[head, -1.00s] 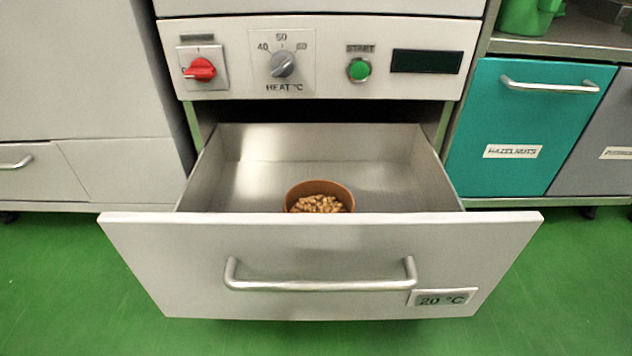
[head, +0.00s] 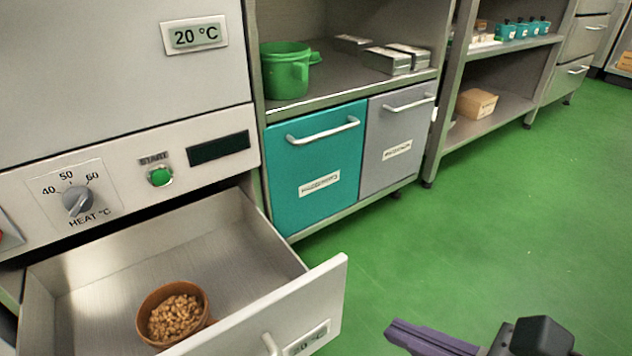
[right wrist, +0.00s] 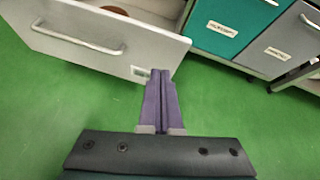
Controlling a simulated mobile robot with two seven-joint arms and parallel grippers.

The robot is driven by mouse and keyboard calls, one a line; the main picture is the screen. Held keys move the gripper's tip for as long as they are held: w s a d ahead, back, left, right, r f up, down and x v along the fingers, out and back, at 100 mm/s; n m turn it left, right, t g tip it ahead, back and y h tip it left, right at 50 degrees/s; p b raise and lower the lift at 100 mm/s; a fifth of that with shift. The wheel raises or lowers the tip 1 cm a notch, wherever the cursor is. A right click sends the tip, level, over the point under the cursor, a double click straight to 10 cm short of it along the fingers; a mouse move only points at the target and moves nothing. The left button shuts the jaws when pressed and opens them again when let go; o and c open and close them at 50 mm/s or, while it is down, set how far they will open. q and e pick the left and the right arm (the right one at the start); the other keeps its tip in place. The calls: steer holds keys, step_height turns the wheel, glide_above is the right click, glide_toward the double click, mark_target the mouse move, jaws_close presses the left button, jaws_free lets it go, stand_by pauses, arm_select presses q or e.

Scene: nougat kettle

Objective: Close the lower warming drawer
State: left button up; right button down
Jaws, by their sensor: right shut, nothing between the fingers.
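The lower warming drawer (head: 230,235) is pulled out, with a bowl of nuts (head: 172,312) inside near its front. Its pale front panel (head: 318,300) carries a bar handle (head: 270,344), partly cut off in the head view. In the right wrist view the drawer front (right wrist: 115,45) and its whole handle (right wrist: 75,38) show at the upper left. My right gripper (head: 395,330) is to the right of the drawer front in the head view. In the right wrist view its purple fingers (right wrist: 160,75) are together and empty, tips close to the panel's lower right corner; contact is unclear. My left gripper is out of view.
A control panel with a heat knob (head: 77,200) and green start button (head: 160,176) sits above the drawer. Teal (head: 318,175) and grey (head: 398,135) bins stand to the right under a shelf with a green jug (head: 285,72). Open green floor (head: 480,220) lies right.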

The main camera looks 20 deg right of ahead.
steer(key=d+m, duration=0.2)
steer(key=m+h+b, duration=0.1)
steer(key=b, duration=0.4)
glide_toward(334, 271)
step_height(334, 271, down, 4)
steer(key=shift+t, duration=0.3)
steer(key=w, duration=0.2)
steer(key=w+a, duration=0.1)
steer(key=w, duration=0.1)
steer(key=shift+a, duration=0.2)
steer(key=shift+w+a+r+b, duration=0.1)
steer(key=shift+w+a+b, duration=0.05)
steer(key=shift+w+b, duration=0.25)
